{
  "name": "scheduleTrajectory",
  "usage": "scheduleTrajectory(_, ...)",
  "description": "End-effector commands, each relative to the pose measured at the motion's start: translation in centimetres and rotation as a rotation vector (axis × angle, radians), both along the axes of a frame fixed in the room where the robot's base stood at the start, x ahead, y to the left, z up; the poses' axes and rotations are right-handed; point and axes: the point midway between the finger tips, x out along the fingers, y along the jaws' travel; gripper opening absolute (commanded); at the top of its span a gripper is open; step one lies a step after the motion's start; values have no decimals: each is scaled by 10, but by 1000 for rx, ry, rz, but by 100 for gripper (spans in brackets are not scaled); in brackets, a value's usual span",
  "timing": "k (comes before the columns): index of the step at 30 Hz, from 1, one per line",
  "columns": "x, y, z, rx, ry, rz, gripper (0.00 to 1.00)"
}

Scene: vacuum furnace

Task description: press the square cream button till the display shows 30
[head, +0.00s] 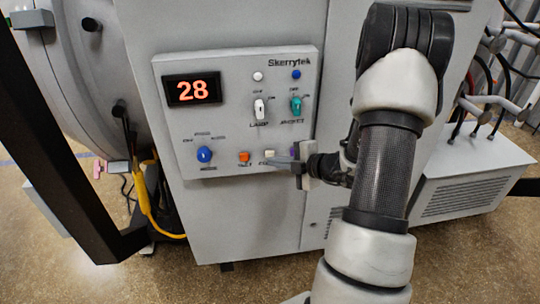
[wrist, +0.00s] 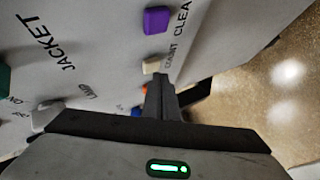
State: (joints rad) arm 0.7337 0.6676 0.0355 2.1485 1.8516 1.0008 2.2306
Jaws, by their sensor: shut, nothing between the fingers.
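The display (head: 193,90) on the grey control panel (head: 225,125) reads 28 in orange digits. The square cream button (head: 270,154) sits low on the panel, right of the orange button; it also shows in the wrist view (wrist: 151,66). My gripper (head: 277,160) is shut and empty, its fingers reaching in from the right. In the wrist view the closed fingertips (wrist: 158,79) are just beside the cream button's lower edge. I cannot tell whether they touch it.
The orange button (head: 244,157) and a blue knob (head: 204,154) are to the left. The purple button (wrist: 157,19) is close by on the other side. A white switch (head: 260,108) and a teal switch (head: 296,105) are above. Yellow hose (head: 145,200) hangs at left.

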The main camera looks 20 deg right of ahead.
Motion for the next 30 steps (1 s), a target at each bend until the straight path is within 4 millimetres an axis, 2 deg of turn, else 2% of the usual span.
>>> scheduleTrajectory(14,-8,2,0,0,0,0,0)
scheduleTrajectory(30,-53,15,0,0,0,-1,0)
